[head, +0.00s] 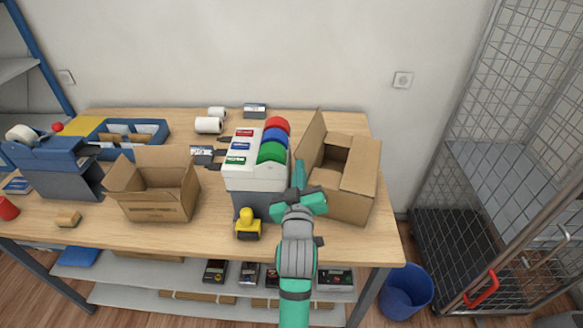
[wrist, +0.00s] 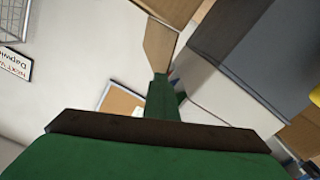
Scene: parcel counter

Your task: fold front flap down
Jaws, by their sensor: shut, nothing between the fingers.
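An open cardboard box (head: 350,205) stands at the right end of the table, with a dark gap showing in its top. Its left flap (head: 311,138) stands up, and a panel on its right (head: 362,165) slopes. Its front flap cannot be made out clearly; my arm covers part of the front left. My gripper (head: 299,172) is shut and empty, at the box's front left corner beside the tape dispenser. In the wrist view my finger (wrist: 161,92) overlaps the lower end of a cardboard strip (wrist: 160,45); contact cannot be told.
A white and grey dispenser (head: 255,172) with coloured rolls stands close left of my gripper. A yellow-handled stamp (head: 247,225) is in front of it. Another open box (head: 155,200) stands further left. A blue bin (head: 406,292) and a wire cage (head: 490,180) are at the right.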

